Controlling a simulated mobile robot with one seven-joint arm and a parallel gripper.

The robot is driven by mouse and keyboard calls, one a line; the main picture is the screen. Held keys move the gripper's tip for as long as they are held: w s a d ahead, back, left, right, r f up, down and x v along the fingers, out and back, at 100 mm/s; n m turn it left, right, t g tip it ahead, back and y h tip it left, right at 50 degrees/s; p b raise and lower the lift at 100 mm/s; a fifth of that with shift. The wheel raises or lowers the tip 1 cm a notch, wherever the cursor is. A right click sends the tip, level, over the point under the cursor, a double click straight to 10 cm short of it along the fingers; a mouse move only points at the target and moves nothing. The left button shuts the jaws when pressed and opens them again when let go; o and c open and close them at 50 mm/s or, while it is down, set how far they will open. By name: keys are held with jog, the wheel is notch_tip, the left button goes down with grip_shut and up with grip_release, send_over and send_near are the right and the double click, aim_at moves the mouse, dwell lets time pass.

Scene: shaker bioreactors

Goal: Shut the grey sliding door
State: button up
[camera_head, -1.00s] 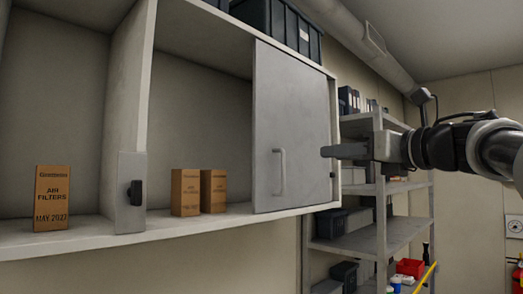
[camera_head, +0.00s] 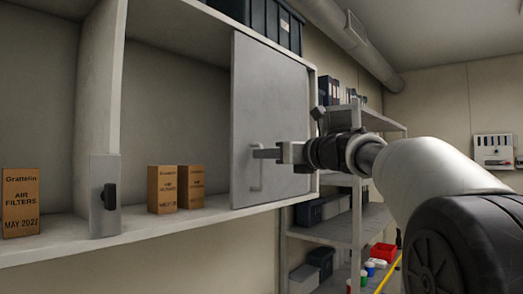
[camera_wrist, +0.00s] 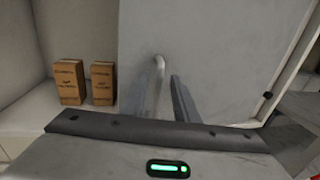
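The grey sliding door (camera_head: 272,105) covers the right end of the wall cabinet; the bay to its left stands open. Its vertical bar handle (camera_head: 255,168) is near the door's left edge and also shows in the wrist view (camera_wrist: 157,84). My gripper (camera_head: 265,153) is at the handle, reaching in from the right. In the wrist view a grey finger (camera_wrist: 183,100) lies close along the handle's right side.
Two brown filter boxes (camera_head: 176,188) stand in the open bay, left of the door. A divider with a black catch (camera_head: 109,196) bounds the bay. Another box (camera_head: 20,202) stands farther left.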

jog(key=shift+w+a, duration=0.3)
jog(key=shift+w, duration=0.15)
grip_shut()
jog(key=shift+s+a, duration=0.1)
